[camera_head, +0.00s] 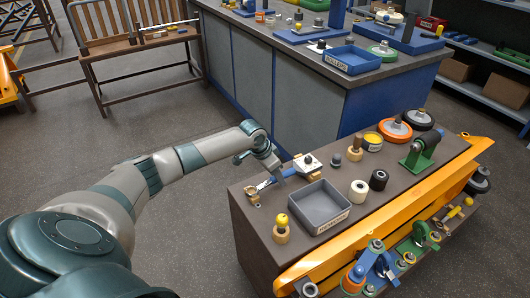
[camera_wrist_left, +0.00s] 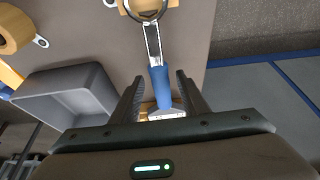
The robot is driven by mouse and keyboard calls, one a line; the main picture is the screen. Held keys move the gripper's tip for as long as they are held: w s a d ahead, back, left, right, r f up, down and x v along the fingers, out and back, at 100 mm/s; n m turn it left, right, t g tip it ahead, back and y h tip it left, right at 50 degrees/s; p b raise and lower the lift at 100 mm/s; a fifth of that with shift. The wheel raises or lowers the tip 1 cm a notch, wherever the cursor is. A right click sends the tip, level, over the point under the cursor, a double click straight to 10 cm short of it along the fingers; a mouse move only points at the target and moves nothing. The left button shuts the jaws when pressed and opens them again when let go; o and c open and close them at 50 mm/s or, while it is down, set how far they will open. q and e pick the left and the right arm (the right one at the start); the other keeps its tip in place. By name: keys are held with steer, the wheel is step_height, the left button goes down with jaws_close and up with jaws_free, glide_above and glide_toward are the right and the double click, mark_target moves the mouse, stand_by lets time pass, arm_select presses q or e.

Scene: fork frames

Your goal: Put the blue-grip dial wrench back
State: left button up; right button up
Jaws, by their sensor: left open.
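The blue-grip dial wrench (camera_head: 266,183) is at the left end of the brown bench top. In the left wrist view, its blue grip (camera_wrist_left: 159,78) and silver shaft (camera_wrist_left: 153,42) point away from me, with the far end at a wooden piece (camera_wrist_left: 146,8). My left gripper (camera_wrist_left: 158,88) is open, with its fingers on either side of the blue grip; whether they touch it I cannot tell. In the head view, my left gripper (camera_head: 276,166) is above the grip and partly hides it. The near end of the wrench is partly hidden by the gripper body. My right gripper is out of view.
A grey tray (camera_head: 301,218) stands close to the wrench and also shows in the left wrist view (camera_wrist_left: 38,82). A yellow-topped wooden piece (camera_head: 281,228), several rollers and a green stand (camera_head: 421,150) share the bench top. An orange beam (camera_head: 400,207) runs along its front. A blue-grey workbench (camera_head: 300,85) stands behind.

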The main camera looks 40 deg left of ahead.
arm_select(q)
steer(key=shift+f+b, duration=0.2)
steer(key=shift+b, duration=0.15)
steer(key=d+v, duration=0.1)
steer(key=v, duration=1.6)
steer(key=shift+r, duration=0.45)
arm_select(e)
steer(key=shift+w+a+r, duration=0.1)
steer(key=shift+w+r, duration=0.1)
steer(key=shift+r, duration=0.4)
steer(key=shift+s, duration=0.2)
